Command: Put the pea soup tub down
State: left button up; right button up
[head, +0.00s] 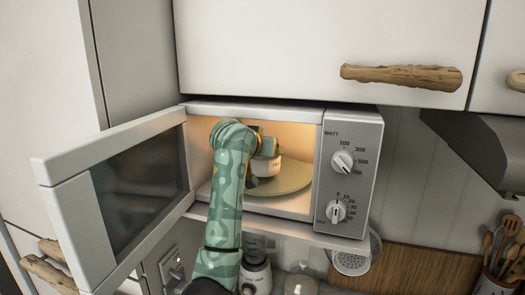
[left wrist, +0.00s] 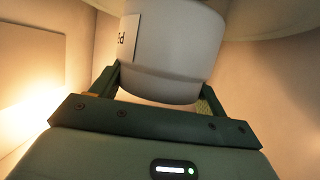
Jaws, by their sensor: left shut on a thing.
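The pea soup tub (head: 267,167) is a small white tub inside the open, lit microwave (head: 353,165). My left gripper (head: 264,145) reaches in through the front and is shut on the tub. In the left wrist view the tub (left wrist: 172,50) sits between the two fingers, with part of a dark-lettered label at its left side. The tub is over the round turntable plate (head: 288,182). I cannot tell whether its base touches the plate. My arm hides the left part of the plate. My right gripper is not in view.
The microwave door (head: 62,160) stands open to the left of my arm. The cavity walls and roof are close around the gripper. White cupboards with driftwood handles (head: 400,76) hang above. A wooden board (head: 405,268) and a utensil pot (head: 492,284) are below right.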

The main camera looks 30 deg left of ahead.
pick_arm(q)
jog(key=shift+f, duration=0.6)
jog(key=shift+s, duration=0.15)
jog(key=shift+f, duration=0.1)
jog(key=o, duration=1.2)
jog(key=shift+f, duration=0.15)
jog(key=shift+o, duration=0.2)
jog(key=shift+r, duration=0.25)
jog(key=b+v, duration=0.1)
jog(key=v, duration=1.1)
jog(key=shift+b, duration=0.3)
